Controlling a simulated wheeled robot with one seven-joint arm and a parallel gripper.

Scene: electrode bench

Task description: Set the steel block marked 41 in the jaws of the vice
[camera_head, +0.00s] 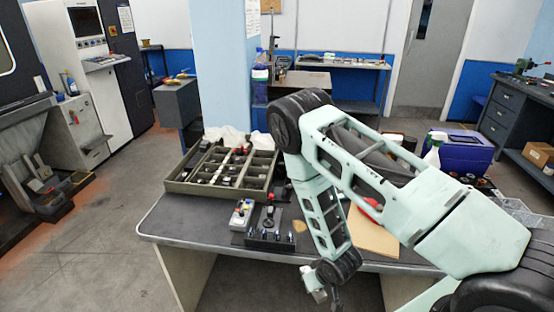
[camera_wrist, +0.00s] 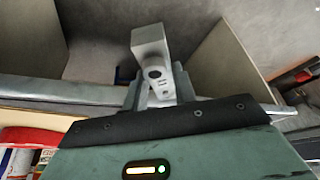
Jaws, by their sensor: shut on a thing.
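My gripper (camera_wrist: 158,88) is shut on a light grey steel block (camera_wrist: 150,44), which stands out beyond the fingertips in the wrist view. No number is readable on its visible faces. In the head view my gripper (camera_head: 322,294) hangs low in front of the bench's front edge; the block is too small there to make out clearly. I cannot identify the vice for certain. A grey machine bed with clamp-like parts (camera_head: 45,187) stands at the far left, and a small green device (camera_head: 526,66) sits on the right-hand bench.
A blue box (camera_head: 462,154) stands behind my arm. The floor (camera_head: 90,255) at left is open.

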